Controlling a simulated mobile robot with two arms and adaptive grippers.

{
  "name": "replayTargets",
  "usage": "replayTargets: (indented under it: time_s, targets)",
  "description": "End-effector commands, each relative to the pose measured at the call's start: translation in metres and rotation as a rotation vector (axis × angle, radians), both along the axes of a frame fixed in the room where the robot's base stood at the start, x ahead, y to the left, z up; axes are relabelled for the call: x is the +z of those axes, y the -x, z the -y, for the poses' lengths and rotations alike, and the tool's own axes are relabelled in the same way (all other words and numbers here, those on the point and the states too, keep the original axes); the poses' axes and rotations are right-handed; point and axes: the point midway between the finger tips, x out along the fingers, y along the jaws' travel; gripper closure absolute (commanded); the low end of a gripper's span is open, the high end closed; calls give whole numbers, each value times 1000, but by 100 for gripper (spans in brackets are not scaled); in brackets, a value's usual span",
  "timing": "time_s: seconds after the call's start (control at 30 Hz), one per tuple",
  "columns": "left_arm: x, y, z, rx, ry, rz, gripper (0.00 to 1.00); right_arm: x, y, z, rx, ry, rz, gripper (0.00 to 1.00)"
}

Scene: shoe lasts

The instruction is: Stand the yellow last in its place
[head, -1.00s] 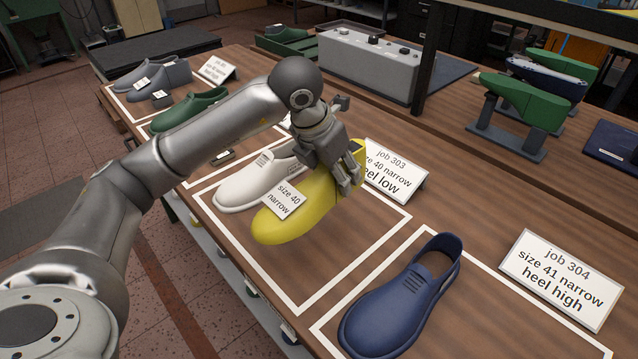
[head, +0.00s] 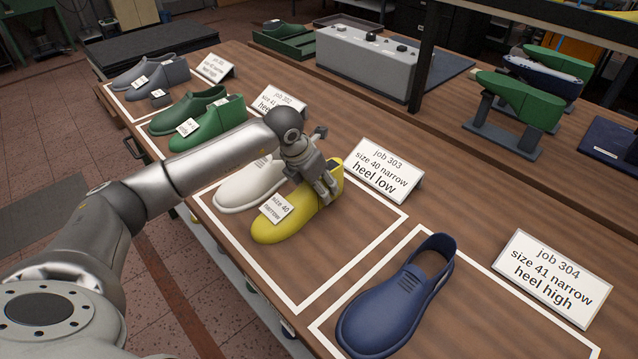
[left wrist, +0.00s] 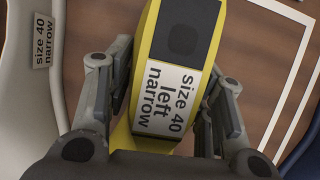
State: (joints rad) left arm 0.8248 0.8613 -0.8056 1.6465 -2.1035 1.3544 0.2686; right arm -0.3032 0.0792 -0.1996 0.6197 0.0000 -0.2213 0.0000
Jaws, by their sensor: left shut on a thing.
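The yellow last (head: 283,224) is in the white-outlined space of job 303, beside the white shoe (head: 242,190). It appears to rest on the table or just above it; I cannot tell which. A tag reading "size 40 narrow" shows by its toe. My left gripper (head: 325,190) is shut on the last near its heel end. In the left wrist view the yellow last (left wrist: 209,42) lies between the two fingers (left wrist: 165,100), with a label reading "size 40 left narrow". The job 303 card (head: 382,170), "size 40 narrow heel low", stands behind it. My right gripper is not in view.
The blue shoe (head: 398,300) stands alone in the job 304 space at the right, with its card (head: 553,275). Green shoes (head: 190,115) and grey shoes (head: 155,75) stand further left. A grey box (head: 370,65) and green lasts on stands (head: 518,97) are at the back.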

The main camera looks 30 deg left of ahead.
Motion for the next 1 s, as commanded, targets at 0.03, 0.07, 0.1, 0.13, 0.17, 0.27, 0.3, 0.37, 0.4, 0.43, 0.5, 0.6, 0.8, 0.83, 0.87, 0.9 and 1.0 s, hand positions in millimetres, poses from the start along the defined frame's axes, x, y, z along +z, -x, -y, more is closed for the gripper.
replayTargets:
  time_s: [0.03,0.07,0.1,0.13,0.17,0.27,0.3,0.37,0.4,0.43,0.5,0.6,0.8,0.83,0.87,0.9,1.0]
  targets:
    - [2,-1,0,0,1,4,96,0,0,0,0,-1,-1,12]
    - [2,-1,0,0,1,4,96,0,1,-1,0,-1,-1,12]
    - [2,-1,0,0,1,4,96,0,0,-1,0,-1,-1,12]
    - [2,-1,0,0,1,4,96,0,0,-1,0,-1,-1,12]
    - [2,-1,0,0,1,4,96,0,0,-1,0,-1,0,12]
    - [-2,-1,0,0,1,3,96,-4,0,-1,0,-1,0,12]
    - [-2,0,0,0,1,0,46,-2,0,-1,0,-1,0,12]
    - [-2,0,0,0,1,0,39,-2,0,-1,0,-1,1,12]
    - [-2,0,0,0,1,0,33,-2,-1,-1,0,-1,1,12]
    - [-1,0,0,0,1,0,30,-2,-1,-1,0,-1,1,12]
    - [-1,0,0,0,1,0,30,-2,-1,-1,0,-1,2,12]
    - [-1,0,0,0,1,-1,30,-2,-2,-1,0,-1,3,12]
    - [1,0,0,0,1,0,30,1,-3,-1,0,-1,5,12]
    - [3,0,0,0,0,0,30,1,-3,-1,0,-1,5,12]
    - [5,1,-1,-1,0,1,30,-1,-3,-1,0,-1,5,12]
    - [9,3,-1,-1,0,2,30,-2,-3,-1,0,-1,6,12]
    - [26,9,-4,0,-1,4,30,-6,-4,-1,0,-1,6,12]
